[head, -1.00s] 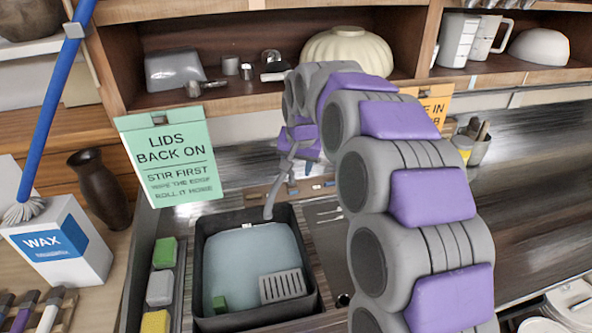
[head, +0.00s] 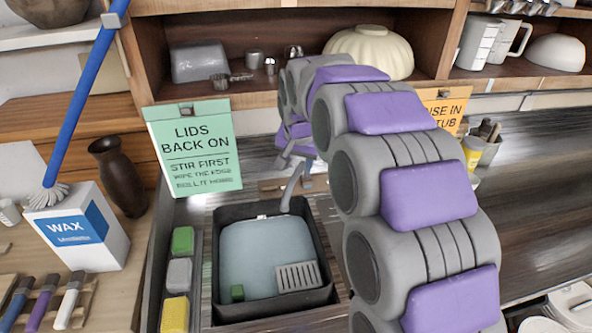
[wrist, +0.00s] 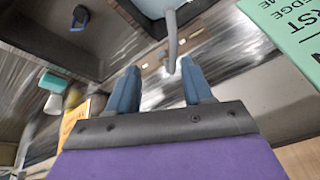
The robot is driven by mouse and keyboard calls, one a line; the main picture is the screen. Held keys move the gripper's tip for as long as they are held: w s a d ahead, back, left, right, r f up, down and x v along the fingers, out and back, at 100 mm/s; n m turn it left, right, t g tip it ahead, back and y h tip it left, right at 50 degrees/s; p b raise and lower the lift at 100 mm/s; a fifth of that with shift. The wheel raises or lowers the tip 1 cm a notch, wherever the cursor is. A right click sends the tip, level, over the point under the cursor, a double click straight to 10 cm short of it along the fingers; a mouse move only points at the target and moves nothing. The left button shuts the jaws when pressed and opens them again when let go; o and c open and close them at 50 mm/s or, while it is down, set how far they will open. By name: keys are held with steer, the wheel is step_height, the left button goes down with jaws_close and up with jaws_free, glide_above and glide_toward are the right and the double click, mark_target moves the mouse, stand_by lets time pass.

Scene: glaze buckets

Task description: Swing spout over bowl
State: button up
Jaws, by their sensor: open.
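The grey curved spout (head: 291,188) hangs down at the back edge of a dark basin (head: 325,240), its tip by the rim. The basin holds pale blue-grey water, a grate and a small green block. In the wrist view the spout (wrist: 172,42) comes down just beyond my gripper (wrist: 160,82), roughly between the two blue-grey fingertips. The fingers are apart and nothing shows clasped between them; I cannot tell if either touches the spout. In the head view my purple and grey arm reaches to the spout and hides most of the gripper and the spout's base.
A green sign (head: 194,150) hangs left of the spout, near the arm's end. Green, grey and yellow sponges (head: 178,275) lie in a strip left of the basin. A wax box (head: 78,228) and a dark vase (head: 120,178) stand further left. The shelf above holds bowls.

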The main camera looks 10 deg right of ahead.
mark_target(294, 175)
steer(key=w+d+f+m+t+p, duration=0.15)
steer(key=w+d+p, duration=0.25)
steer(key=w, duration=0.5)
steer(key=shift+g, duration=0.25)
steer(key=a+x, duration=0.1)
steer(key=x, duration=0.4)
steer(key=a+x, duration=0.1)
steer(key=x, duration=0.5)
steer(key=a+b+x, duration=0.1)
steer(key=x, duration=0.5)
steer(key=shift+s+a+f, duration=0.15)
steer(key=shift+a+f, duration=0.2)
steer(key=shift+a, duration=0.05)
steer(key=shift+d+f, duration=0.1)
steer(key=shift+d, duration=1.2)
steer(key=shift+c, duration=0.6)
steer(key=shift+a, duration=0.1)
steer(key=shift+c, duration=0.7)
steer(key=shift+a, duration=0.85)
steer(key=c, duration=0.5)
steer(key=shift+c, duration=0.5)
steer(key=shift+d, duration=0.1)
jaws_close()
steer(key=shift+d, duration=0.35)
